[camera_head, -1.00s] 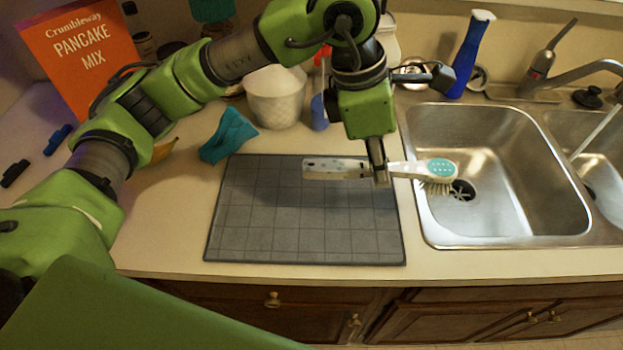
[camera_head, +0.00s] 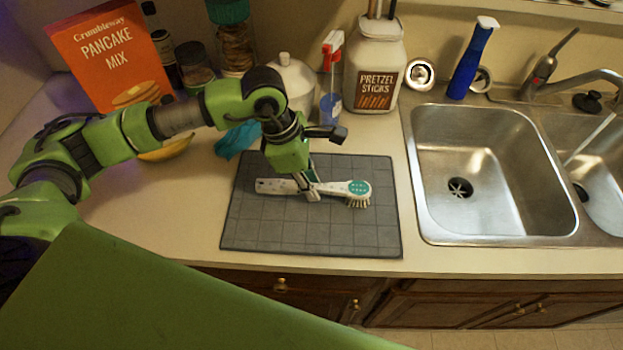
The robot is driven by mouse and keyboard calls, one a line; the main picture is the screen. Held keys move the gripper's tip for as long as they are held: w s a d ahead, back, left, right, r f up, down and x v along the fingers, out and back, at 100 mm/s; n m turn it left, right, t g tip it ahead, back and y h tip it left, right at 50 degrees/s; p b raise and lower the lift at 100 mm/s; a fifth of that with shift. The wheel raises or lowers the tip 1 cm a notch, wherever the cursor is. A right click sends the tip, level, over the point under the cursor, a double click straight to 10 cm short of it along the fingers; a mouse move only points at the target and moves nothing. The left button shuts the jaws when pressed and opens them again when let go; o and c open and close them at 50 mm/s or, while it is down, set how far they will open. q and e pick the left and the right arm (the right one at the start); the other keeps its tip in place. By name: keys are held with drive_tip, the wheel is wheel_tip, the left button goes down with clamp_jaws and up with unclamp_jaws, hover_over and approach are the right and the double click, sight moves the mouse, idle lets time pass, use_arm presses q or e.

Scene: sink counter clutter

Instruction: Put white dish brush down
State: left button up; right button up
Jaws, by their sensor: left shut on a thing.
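The white dish brush (camera_head: 335,187) has a teal oval on its head and pale bristles pointing down. It lies level over the grey gridded mat (camera_head: 260,230), with its head to the right. My left gripper (camera_head: 306,193) comes down from above and is shut on the middle of the brush handle. The brush is low over the mat; I cannot tell whether it touches it. My right gripper does not show.
The steel sink (camera_head: 490,165) is right of the mat. Behind the mat stand a pretzel sticks jar (camera_head: 374,70), a spray bottle (camera_head: 331,85) and a white lidded jar (camera_head: 294,80). A teal cloth (camera_head: 236,139) and bananas (camera_head: 168,148) lie at the back left.

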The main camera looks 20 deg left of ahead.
use_arm(q)
drive_tip(key=shift+f, duration=0.3)
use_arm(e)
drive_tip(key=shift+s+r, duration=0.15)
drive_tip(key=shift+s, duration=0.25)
use_arm(q)
drive_tip(key=shift+d, duration=0.1)
drive_tip(key=shift+f, duration=0.2)
drive_tip(key=o, duration=0.9)
drive_tip(key=shift+o, duration=0.4)
drive_tip(key=shift+r, duration=0.1)
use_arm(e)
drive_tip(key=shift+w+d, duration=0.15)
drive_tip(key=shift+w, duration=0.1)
